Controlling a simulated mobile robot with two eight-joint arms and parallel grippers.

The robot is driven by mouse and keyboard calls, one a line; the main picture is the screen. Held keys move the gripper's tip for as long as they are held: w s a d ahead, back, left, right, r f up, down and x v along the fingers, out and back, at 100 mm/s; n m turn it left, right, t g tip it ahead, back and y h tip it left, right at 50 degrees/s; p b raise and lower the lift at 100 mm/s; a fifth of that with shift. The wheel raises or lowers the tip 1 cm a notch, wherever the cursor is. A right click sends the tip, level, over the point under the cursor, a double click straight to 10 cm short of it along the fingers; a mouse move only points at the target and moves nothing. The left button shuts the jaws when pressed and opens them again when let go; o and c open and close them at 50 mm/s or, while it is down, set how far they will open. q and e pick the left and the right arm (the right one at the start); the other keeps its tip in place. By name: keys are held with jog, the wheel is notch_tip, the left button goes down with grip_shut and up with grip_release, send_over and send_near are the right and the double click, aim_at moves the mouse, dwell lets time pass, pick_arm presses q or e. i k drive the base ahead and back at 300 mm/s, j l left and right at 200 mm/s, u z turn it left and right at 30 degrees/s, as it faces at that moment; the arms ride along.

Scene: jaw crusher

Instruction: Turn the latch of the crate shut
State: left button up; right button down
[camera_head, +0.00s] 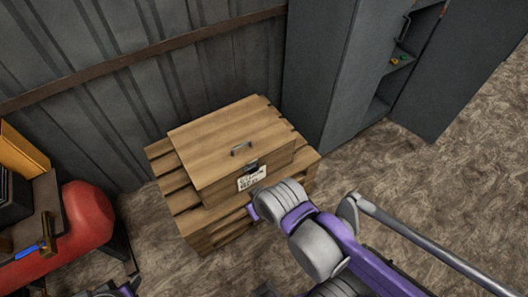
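The wooden crate (205,165) has a closed lid with a metal handle (241,149) on top. A small dark latch (252,168) is at the lid's front edge, above a white label (251,182). Whether the latch is turned is too small to tell. My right arm reaches in from the lower right. Its purple gripper (254,212) is in front of the crate, below the label; its fingers are mostly hidden behind the wrist, so contact and opening cannot be told. A purple and dark part of my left arm shows at the bottom left edge, its fingers unclear.
The crate stands on a slatted wooden pallet (185,208) by a corrugated wall. A grey cabinet (325,75) with an open door is behind right. A red tank (88,215) and a bench with a blue-handled tool (35,247) are at left. Floor at right is clear.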

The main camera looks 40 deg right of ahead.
aim_at(252, 164)
jog(key=z, duration=1.1)
jog(key=i+j+u, duration=0.15)
jog(key=i+u, duration=0.15)
jog(key=i, duration=0.2)
